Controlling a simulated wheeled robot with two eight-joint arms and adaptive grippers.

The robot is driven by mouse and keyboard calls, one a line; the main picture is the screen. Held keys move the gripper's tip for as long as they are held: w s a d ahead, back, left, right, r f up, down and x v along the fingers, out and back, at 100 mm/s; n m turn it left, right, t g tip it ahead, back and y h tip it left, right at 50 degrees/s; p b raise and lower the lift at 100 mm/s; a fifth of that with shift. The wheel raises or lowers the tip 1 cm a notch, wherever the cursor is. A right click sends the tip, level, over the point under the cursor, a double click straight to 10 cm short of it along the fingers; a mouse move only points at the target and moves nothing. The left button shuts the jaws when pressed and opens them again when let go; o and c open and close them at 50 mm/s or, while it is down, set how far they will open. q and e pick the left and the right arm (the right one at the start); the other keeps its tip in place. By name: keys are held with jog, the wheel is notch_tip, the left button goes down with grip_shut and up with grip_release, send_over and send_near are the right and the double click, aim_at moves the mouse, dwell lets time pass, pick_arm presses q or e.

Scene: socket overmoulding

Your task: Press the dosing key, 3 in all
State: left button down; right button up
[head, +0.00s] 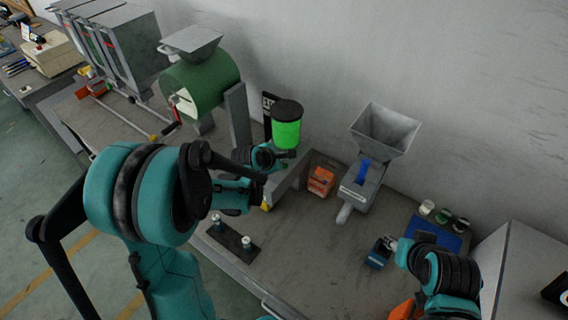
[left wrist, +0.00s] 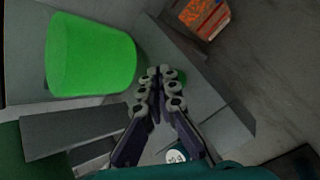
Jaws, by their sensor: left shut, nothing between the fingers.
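The dosing unit is a grey stand (head: 287,186) with a bright green container (head: 287,134) under a dark lid. The container fills the upper left of the left wrist view (left wrist: 90,55). A small green spot, perhaps the dosing key (left wrist: 182,76), shows just behind my left fingertips on the grey body; they partly hide it, and I cannot tell whether they touch it. My left gripper (head: 284,158) is beside the stand, below the container. In the left wrist view its fingers (left wrist: 160,82) are shut and empty. My right gripper (head: 390,244) is at a small dark blue block; its grip is unclear.
An orange box (head: 320,181) stands right of the dosing unit. Beyond it is a grey hopper machine (head: 371,160). A dark plate with two pegs (head: 230,241) lies near the front edge. A blue tray (head: 436,235) and several small jars are at right. A green drum machine (head: 202,85) stands left.

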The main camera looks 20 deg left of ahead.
pick_arm(q)
jog(key=shift+f+b, duration=0.65)
dwell(0.5)
jog(key=shift+r, duration=0.15)
jog(key=shift+r+p, duration=0.8)
jog(key=shift+r, duration=0.1)
jog(key=shift+r, duration=0.1)
notch_tip(320, 180, up, 5)
jog(key=p, duration=0.3)
jog(key=shift+p, duration=0.4)
dwell(0.4)
